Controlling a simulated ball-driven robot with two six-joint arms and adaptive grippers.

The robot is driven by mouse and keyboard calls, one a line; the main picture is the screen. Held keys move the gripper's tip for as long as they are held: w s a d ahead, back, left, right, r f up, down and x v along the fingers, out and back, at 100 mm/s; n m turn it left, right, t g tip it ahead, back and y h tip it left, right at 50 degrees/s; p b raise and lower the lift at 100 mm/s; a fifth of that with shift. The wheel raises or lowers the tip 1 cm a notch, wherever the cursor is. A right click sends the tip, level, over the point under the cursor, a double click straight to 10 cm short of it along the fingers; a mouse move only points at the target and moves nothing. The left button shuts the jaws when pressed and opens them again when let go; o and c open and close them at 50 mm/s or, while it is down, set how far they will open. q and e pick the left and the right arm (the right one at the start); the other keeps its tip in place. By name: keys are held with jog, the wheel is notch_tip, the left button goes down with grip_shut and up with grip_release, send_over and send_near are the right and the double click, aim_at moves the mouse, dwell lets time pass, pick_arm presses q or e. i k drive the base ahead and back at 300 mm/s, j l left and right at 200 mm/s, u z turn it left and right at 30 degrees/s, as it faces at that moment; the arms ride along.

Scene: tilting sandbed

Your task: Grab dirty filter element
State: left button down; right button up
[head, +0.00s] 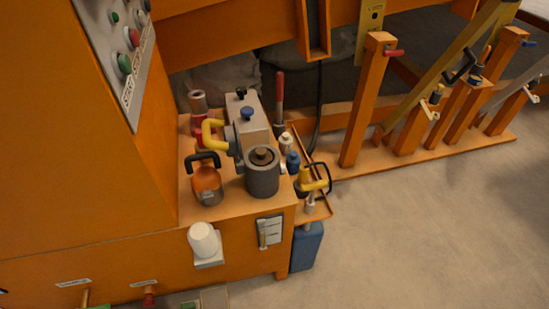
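No thing in view can be told for certain as the dirty filter element. A grey cylindrical canister (262,175) with a brown round top (262,155) stands on the orange bench (235,210); the brown part may belong to a filter, but I cannot tell. A clean-looking white cylinder (203,240) sits on a small white bracket (208,263) on the bench's front face. Neither of my grippers shows in the head view.
An orange can with a black handle (207,182), a yellow handle (212,135) and a grey box (247,118) crowd the bench. A blue container (306,247) stands beside it. Orange posts (367,100) rise at right. The floor (420,230) is clear.

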aim_at(261, 157)
jog(key=i+l+u, duration=0.4)
jog(key=l, duration=0.15)
jog(key=l+u, duration=0.25)
jog(key=i+l+u, duration=0.2)
jog(key=l, duration=0.2)
jog(key=k, duration=0.1)
